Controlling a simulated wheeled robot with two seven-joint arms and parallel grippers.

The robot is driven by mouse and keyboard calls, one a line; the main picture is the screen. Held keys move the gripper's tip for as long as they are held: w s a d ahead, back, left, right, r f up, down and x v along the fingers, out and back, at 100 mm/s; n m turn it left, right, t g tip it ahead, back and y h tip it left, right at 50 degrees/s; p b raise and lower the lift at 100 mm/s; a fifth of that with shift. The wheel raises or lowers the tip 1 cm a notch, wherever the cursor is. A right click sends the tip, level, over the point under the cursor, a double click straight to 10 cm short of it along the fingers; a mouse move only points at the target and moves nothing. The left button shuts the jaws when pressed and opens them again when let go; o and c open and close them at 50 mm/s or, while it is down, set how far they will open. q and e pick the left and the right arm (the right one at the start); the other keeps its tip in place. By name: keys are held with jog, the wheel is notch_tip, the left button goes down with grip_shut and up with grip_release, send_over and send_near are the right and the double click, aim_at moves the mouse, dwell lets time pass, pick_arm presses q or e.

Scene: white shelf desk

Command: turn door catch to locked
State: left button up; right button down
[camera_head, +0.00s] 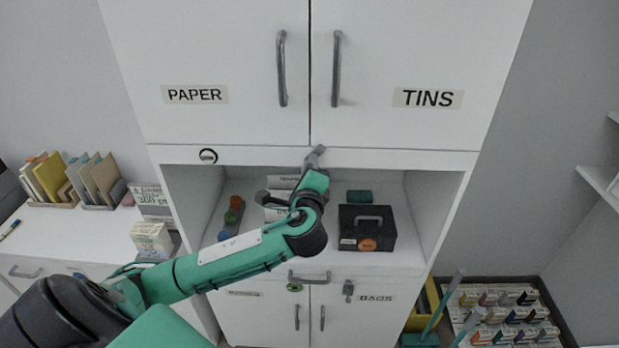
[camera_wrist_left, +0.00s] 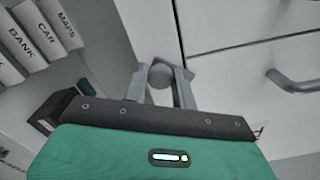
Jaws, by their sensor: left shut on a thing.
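The grey door catch (camera_head: 316,154) sits on the white rail just below the seam between the two upper doors. My left gripper (camera_head: 313,165) reaches up to it from below and is shut on it. In the left wrist view the catch (camera_wrist_left: 161,75) shows as a grey rounded piece between the two fingers of my left gripper (camera_wrist_left: 160,82). Part of the catch is hidden by the fingers, and its exact angle is hard to tell. My right gripper is not in view.
Upright handles (camera_head: 282,68) hang on the closed PAPER and TINS doors above. The open shelf below holds a black box (camera_head: 367,228) and labelled white binders, also seen in the left wrist view (camera_wrist_left: 45,35).

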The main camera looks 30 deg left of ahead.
pick_arm(q)
jog(key=shift+f+n+b, duration=0.15)
jog(key=shift+n+b, duration=2.05)
jog(key=shift+n, duration=1.7)
jog(key=o, duration=1)
